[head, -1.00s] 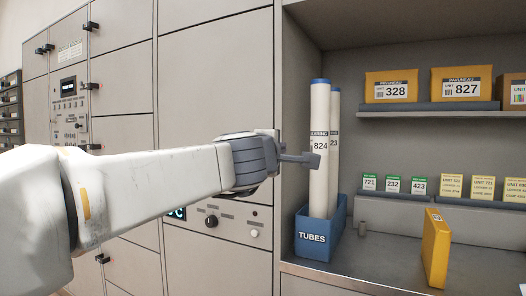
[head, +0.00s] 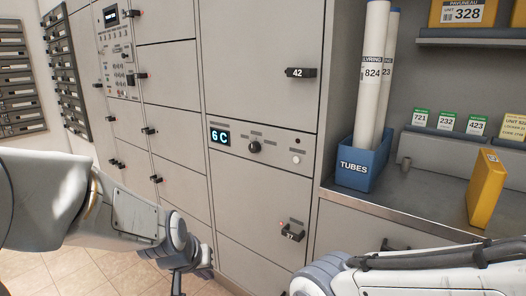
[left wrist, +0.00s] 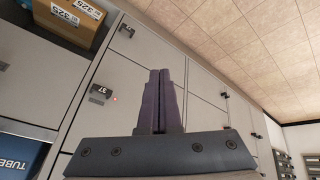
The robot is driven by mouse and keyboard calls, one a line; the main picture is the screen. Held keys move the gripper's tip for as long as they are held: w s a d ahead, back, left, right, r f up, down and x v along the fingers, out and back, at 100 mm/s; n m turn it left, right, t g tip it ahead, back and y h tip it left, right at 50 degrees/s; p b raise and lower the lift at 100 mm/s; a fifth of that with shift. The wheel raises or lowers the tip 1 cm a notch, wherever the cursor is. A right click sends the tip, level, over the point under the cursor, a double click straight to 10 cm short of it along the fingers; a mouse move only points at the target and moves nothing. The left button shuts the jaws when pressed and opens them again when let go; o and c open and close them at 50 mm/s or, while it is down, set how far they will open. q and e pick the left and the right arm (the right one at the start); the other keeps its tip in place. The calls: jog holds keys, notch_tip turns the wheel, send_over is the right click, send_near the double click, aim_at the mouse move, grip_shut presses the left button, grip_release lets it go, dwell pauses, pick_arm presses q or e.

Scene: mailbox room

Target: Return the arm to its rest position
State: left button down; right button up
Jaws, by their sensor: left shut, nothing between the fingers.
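My left arm comes in from the left in the head view. Its gripper (head: 192,278) hangs low at the bottom, in front of the lower locker doors, and points downward. In the left wrist view its two dark fingers (left wrist: 158,80) are pressed together with nothing between them. My right arm (head: 420,272) shows at the bottom right of the head view; its fingers are out of the picture.
The blue TUBES bin (head: 365,165) holds two white tubes (head: 373,85) on the shelf counter. A yellow box (head: 485,188) stands to its right. Locker doors (head: 265,215) with black handles fill the middle. Tiled floor (head: 105,270) is at lower left.

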pick_arm(q)
jog(key=s+a+f+m+g+y, duration=0.1)
jog(key=s+a+f+g, duration=0.15)
jog(key=s, duration=0.25)
jog(key=s+a+f+g+y, duration=0.1)
jog(key=s+a+f, duration=0.2)
jog(key=s, duration=0.1)
jog(key=s+d+r+m+g+h, duration=0.1)
jog(key=s+d+r+m, duration=0.25)
jog(key=s+d, duration=0.35)
jog(key=s+d+r+m+g, duration=0.1)
jog(key=s+d+r+m, duration=0.1)
jog(key=s+d+m, duration=0.35)
notch_tip(320, 180, up, 31)
jog(key=s+d+n+p, duration=0.1)
jog(key=p, duration=2.9)
jog(key=shift+s+f, duration=0.1)
